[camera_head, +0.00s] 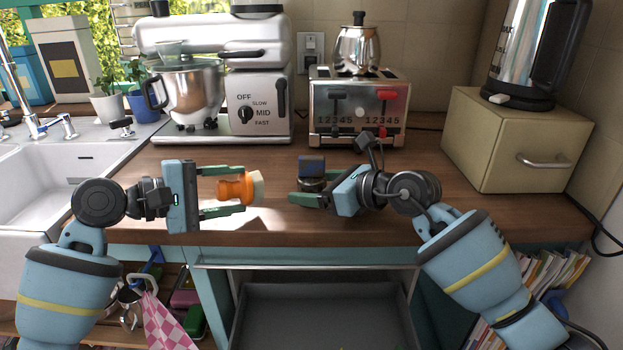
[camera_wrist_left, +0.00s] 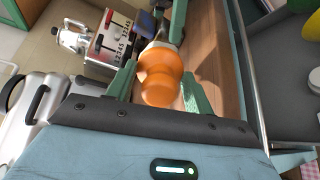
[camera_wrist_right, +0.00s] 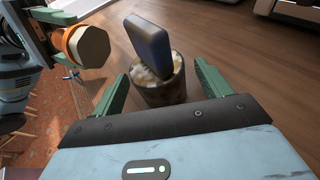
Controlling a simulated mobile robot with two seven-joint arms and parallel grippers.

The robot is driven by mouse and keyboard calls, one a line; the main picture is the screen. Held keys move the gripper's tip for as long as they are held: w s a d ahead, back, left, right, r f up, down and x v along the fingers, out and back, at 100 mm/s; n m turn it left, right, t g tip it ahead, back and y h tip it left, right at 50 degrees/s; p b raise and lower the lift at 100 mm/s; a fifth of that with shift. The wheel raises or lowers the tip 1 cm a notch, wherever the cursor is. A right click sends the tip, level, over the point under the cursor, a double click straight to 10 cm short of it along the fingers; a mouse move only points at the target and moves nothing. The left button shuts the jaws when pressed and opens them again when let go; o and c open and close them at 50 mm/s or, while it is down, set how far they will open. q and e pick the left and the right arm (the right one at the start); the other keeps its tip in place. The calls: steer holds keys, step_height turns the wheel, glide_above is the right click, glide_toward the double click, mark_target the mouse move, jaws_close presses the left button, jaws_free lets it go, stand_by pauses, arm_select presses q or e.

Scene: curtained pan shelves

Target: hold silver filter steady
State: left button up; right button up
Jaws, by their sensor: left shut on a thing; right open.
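The silver filter (camera_head: 312,184) is a short, stained metal cylinder upright on the wooden counter. A dark blue block (camera_head: 311,166) stands tilted in its top; both show in the right wrist view, the filter (camera_wrist_right: 160,92) and the block (camera_wrist_right: 148,45). My right gripper (camera_head: 308,192) is open, with the filter ahead, between the lines of its fingers; contact cannot be told. My left gripper (camera_head: 238,190) is shut on an orange tool (camera_head: 232,188) with a pale faceted end, held sideways left of the filter. The tool (camera_wrist_left: 160,78) fills the left wrist view's middle.
A stand mixer (camera_head: 210,75), a toaster (camera_head: 358,105) and a cream box (camera_head: 515,145) with a kettle stand along the back. A sink (camera_head: 50,180) is at left. The counter's front edge lies close below both grippers, above an open drawer (camera_head: 320,310).

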steer(key=shift+d, duration=0.1)
steer(key=v, duration=1.1)
steer(key=shift+s+d+r, duration=0.2)
steer(key=shift+s, duration=0.15)
